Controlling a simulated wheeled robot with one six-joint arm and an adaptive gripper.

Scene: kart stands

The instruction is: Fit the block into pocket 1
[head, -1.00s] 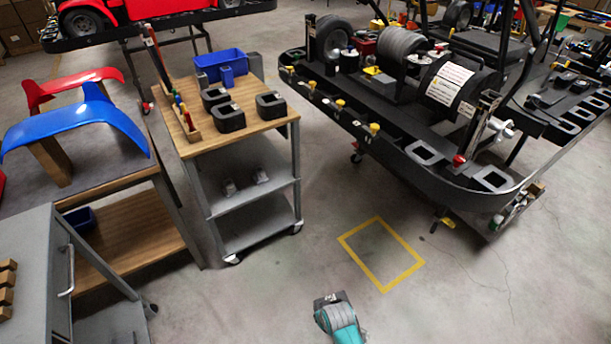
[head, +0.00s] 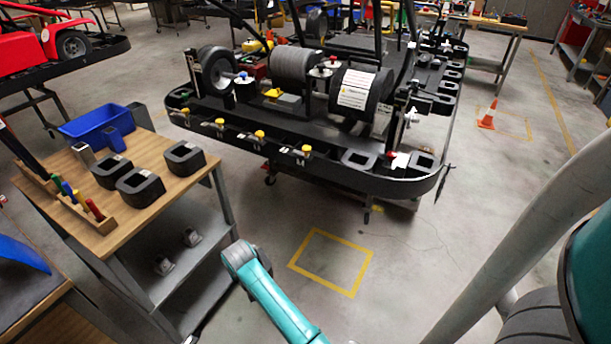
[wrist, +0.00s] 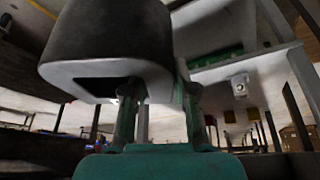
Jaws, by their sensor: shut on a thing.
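My gripper (wrist: 160,100) is shut on a dark block (wrist: 110,35) with rounded corners, which fills the upper left of the wrist view. The block's paler face, with a dark rectangular opening, is turned toward the camera. In the head view the gripper and held block cannot be made out; only my teal arm shows at bottom centre. The kart's black front rim (head: 330,185) has several square openings at its right, including an opening frame (head: 357,159) and another (head: 420,162). I cannot read which pocket is number 1.
A wood-topped trolley (head: 190,190) at left carries three black blocks (head: 140,188), a blue bin (head: 95,125) and a rack of coloured handles (head: 75,200). A yellow floor square (head: 330,262) lies on clear floor before the kart. An orange cone (head: 488,115) stands right.

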